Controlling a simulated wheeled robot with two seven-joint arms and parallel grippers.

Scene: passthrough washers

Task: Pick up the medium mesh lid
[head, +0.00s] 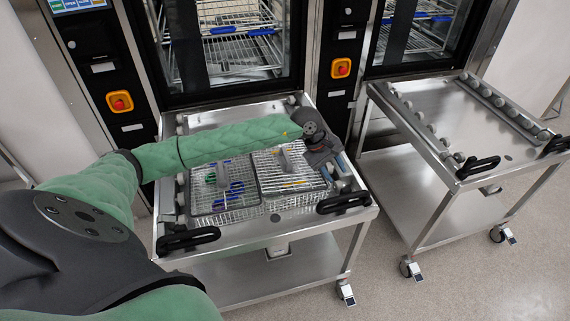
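A wire-mesh lid (287,184) appears to cover the right-hand wire basket on the near steel trolley, with a grey tab standing up from it. I cannot tell its size class for certain. My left gripper (335,172) is just past the right edge of this basket, pointing down. Its two fingers look apart, with nothing seen between them. Whether it touches the basket or lid is unclear. Beside it, a left-hand basket (208,207) holds blue and green items, and another grey tab shows there. My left forearm hides the far part of the baskets. My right gripper is out of view.
The near trolley (240,238) has black handles (188,240) on its front edge. A second, empty trolley (435,105) stands to the right. Behind are two washers, with wire racks (235,45) inside the left one. Floor is clear between the trolleys.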

